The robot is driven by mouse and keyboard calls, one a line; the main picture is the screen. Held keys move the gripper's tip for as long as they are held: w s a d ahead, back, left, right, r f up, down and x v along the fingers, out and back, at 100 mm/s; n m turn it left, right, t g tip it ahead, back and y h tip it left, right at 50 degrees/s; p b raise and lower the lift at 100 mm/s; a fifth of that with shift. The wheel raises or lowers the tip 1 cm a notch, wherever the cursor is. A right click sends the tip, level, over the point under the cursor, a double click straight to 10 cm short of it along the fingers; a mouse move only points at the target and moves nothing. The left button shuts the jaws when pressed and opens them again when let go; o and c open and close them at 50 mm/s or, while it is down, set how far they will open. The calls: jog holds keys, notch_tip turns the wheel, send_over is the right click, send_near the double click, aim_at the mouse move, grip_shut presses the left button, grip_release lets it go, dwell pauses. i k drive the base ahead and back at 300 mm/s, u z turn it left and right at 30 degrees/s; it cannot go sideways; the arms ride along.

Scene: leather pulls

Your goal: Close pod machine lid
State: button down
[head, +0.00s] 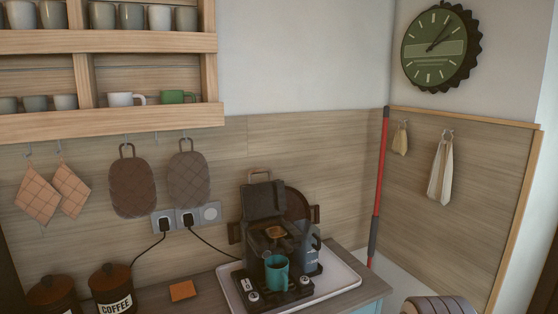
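The black pod machine (256,238) stands on a white tray at the right end of the counter. Its lid (264,200) is raised and stands upright at the back, with a tan loop handle (258,175) at the top. A brownish round part (275,232) shows in the open top. A teal mug (277,276) stands at the front of the machine, under its head. My gripper is not in view.
The white tray (345,281) reaches near the counter's right end. A blue-grey jug (309,257) stands close right of the machine, and a brown round object (298,203) is behind it. Dark canisters (111,286) and an orange-brown square (183,291) are left. Cords hang from wall sockets (187,218).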

aim_at(265, 200)
jog(key=z, duration=0.2)
jog(key=i, duration=1.2)
jog(key=u, duration=0.6)
